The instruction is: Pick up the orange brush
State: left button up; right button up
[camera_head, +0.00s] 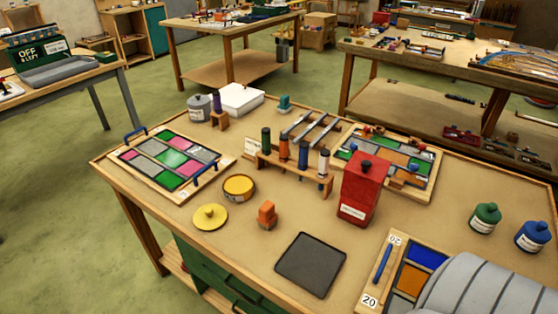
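A small orange block-shaped piece (267,214) with a narrower top stands on the table between the yellow lid and the dark grey mat; it looks like the orange brush, but bristles cannot be made out. A wooden rack (295,173) behind it holds several upright tools with coloured handles, one of them orange (284,147). Neither of my grippers shows in the head view. A grey ribbed rounded shape, which may be part of my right arm, covers the lower right corner.
Near the orange piece are a yellow lid (210,217), an open yellow tin (239,187), a dark mat (310,264) and a tall red box (358,189). A glass panel tray (133,178) lies left. Green (485,218) and blue jars (533,236) stand right.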

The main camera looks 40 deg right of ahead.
aim_at(267, 219)
jog(key=z, duration=2.4)
jog(key=u, duration=1.35)
jog(key=k+j+u, duration=0.1)
jog(key=j+u, duration=0.2)
jog(key=j, duration=0.75)
